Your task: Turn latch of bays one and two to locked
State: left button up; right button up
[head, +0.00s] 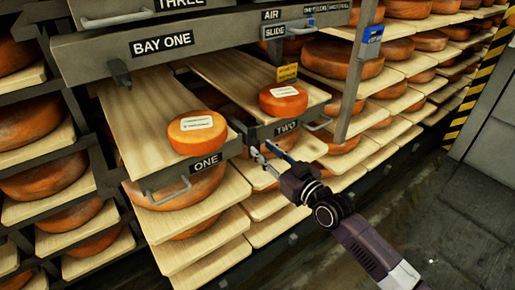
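The tray labelled ONE (137,117) is a pale wooden board with a grey front, a bar handle and a small orange cheese wheel (197,140) on it. The tray labelled TWO (225,72) lies to its right and bears another small cheese wheel (283,106). A dark grey lever (120,73) hangs under the BAY ONE beam, upright; I cannot tell whether it is locked. A latch for bay two is not clear to me. My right gripper (264,154) is open and empty, its fingertips just below the left end of the TWO front. My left gripper is out of view.
The grey BAY ONE beam (215,37) crosses above the trays, and a grey post (355,75) stands to the right. Shelves with several large cheese wheels surround them. The dark floor (440,220) is clear at the right, beside a striped yellow-black edge.

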aim_at(259, 146)
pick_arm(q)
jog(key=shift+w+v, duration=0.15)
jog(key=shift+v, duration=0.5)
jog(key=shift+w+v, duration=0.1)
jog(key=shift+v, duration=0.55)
pick_arm(e)
jog(key=shift+x, duration=1.7)
grip_shut()
